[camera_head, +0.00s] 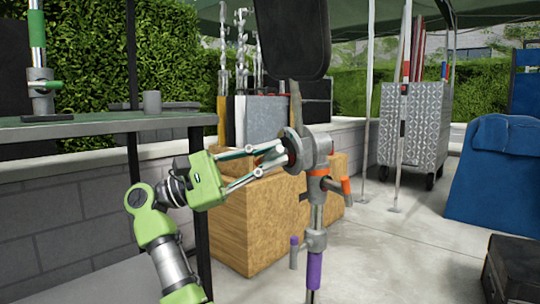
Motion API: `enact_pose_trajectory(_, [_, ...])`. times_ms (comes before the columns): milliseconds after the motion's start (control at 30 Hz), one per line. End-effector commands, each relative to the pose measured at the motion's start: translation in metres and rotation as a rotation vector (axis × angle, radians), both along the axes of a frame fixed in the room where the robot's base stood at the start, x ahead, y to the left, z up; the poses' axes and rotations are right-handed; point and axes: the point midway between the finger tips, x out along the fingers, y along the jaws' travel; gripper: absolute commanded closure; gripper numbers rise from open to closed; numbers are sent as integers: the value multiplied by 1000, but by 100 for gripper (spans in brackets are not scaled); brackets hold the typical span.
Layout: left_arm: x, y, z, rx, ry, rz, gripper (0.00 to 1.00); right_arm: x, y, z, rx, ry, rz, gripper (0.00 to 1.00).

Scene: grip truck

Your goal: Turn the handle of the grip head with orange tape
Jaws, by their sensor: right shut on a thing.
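The grey grip head (321,147) sits on top of a stand (317,215) in the middle of the view. Orange tape (318,172) wraps the neck just below the round head, and a small orange-tipped lever (345,187) sticks out to the right of it.
A dark panel (292,38) stands above the grip head. Purple tape (314,270) marks the lower stand. A wooden box (240,225) is behind it. A table (100,124) stands left, a metal cart (412,125) and blue cover (497,175) right. Open floor lies right of the stand.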

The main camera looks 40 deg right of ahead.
Motion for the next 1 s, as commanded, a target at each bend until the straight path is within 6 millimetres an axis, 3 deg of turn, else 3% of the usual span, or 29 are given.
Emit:
enact_pose_trajectory(400, [0,0,8,0,0,0,71,0,0,1,-61,-224,27,100])
enact_pose_trajectory(1000, [2,0,8,0,7,1,71,0,0,-1,-74,-271,33,100])
